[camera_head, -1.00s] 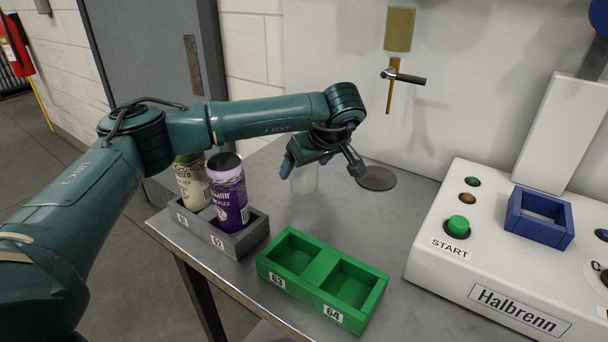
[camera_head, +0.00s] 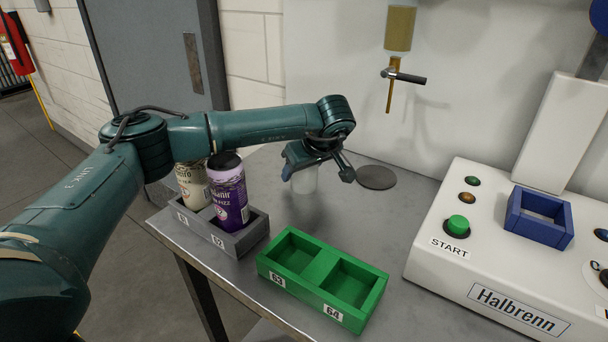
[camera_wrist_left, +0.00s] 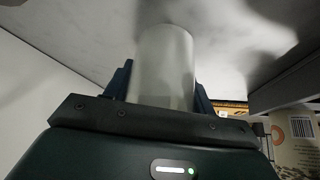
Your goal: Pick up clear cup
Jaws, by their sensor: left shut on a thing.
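The clear cup (camera_head: 304,181) is a small see-through cylinder on the grey table, to the right of the cans. My left gripper (camera_head: 315,174) is shut on it, with a finger on each side. In the left wrist view the cup (camera_wrist_left: 166,60) stands between the two dark fingers of my left gripper (camera_wrist_left: 160,84). I cannot tell whether the cup still touches the table. My right gripper is not in view.
A grey holder (camera_head: 240,240) at the left holds a cream can (camera_head: 190,185) and a purple can (camera_head: 229,195). An empty green tray (camera_head: 318,267) lies in front. A dark disc (camera_head: 376,177) lies under a tap (camera_head: 404,77). A white machine (camera_head: 490,255) with a blue frame (camera_head: 540,217) is at the right.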

